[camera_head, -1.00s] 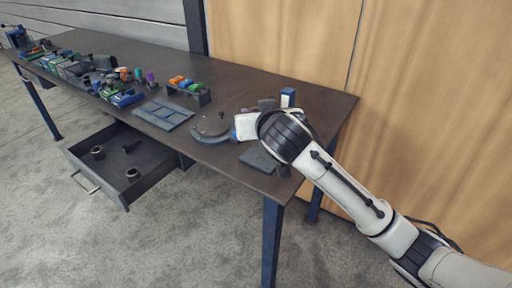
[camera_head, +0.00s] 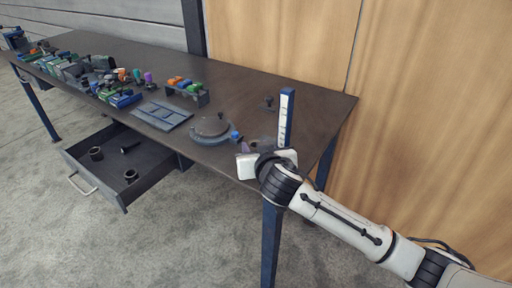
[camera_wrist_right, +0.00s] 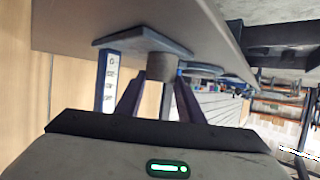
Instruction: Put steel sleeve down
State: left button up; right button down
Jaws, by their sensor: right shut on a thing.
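The steel sleeve (camera_wrist_right: 161,67) is a short grey cylinder between the fingertips of my right gripper (camera_wrist_right: 160,82). The gripper is shut on it. In the right wrist view, which is tilted over, the sleeve's far end meets a flat blue-grey plate (camera_wrist_right: 120,43) on the table. I cannot tell if it rests on the plate or is just clear of it. In the head view the right gripper (camera_head: 248,166) is low over the near right corner of the table, and its own body hides the sleeve and plate. My left gripper is not in view.
A tall blue post with white labels (camera_head: 286,118) stands close behind the gripper. A round grey fixture (camera_head: 211,128) and a blue-tipped part (camera_head: 235,136) lie to its left. A compartmented tray (camera_head: 162,114) is further left. An open drawer (camera_head: 125,160) juts out below.

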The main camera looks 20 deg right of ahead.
jog(key=c, duration=1.2)
grip_release()
jog(key=shift+r, duration=0.15)
jog(key=v, duration=1.2)
